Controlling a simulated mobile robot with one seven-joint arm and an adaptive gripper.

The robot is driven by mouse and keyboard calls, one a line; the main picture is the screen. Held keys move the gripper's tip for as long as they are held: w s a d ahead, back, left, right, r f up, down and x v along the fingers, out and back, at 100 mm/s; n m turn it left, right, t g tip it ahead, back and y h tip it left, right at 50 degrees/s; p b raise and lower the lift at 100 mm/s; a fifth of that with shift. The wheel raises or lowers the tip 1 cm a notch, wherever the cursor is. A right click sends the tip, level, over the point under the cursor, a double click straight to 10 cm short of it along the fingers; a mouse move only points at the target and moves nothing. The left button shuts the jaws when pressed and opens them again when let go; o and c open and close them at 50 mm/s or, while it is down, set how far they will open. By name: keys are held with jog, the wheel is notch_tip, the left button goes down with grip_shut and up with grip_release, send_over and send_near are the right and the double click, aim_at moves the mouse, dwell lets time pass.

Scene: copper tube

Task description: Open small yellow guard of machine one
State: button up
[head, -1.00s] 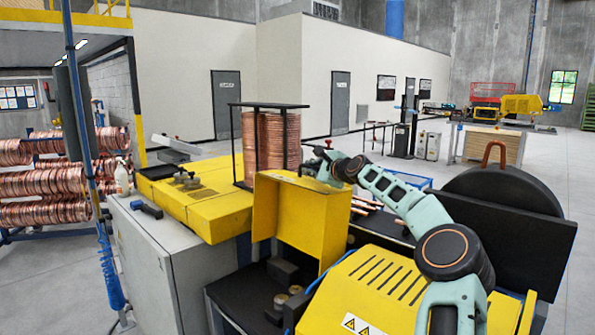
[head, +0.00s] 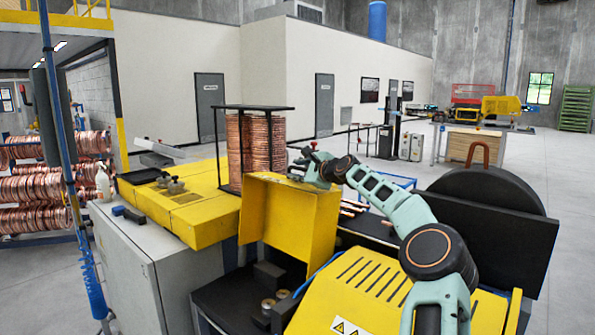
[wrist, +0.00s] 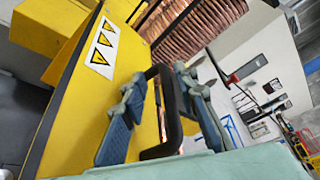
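The small yellow guard (head: 318,222) stands upright at the front of the machine, with bare metal parts below it. In the wrist view, its yellow face (wrist: 75,115) fills the left side and bears warning stickers (wrist: 103,42). A black loop handle (wrist: 172,105) is between the two fingers of my gripper (wrist: 158,90). The fingers are apart, with visible gaps to the handle. In the head view, my gripper (head: 297,171) is at the guard's upper right edge, partly hidden behind it.
A copper coil (head: 255,150) in a black frame stands behind the guard. A yellow slotted cover (head: 365,290) lies in front right, and a black disc and panel (head: 500,235) stand right. A grey cabinet (head: 140,260) is left. Open floor lies beyond.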

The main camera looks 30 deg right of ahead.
jog(key=shift+s, duration=0.15)
jog(key=v, duration=1.1)
jog(key=shift+s+r, duration=0.1)
jog(key=shift+s, duration=0.3)
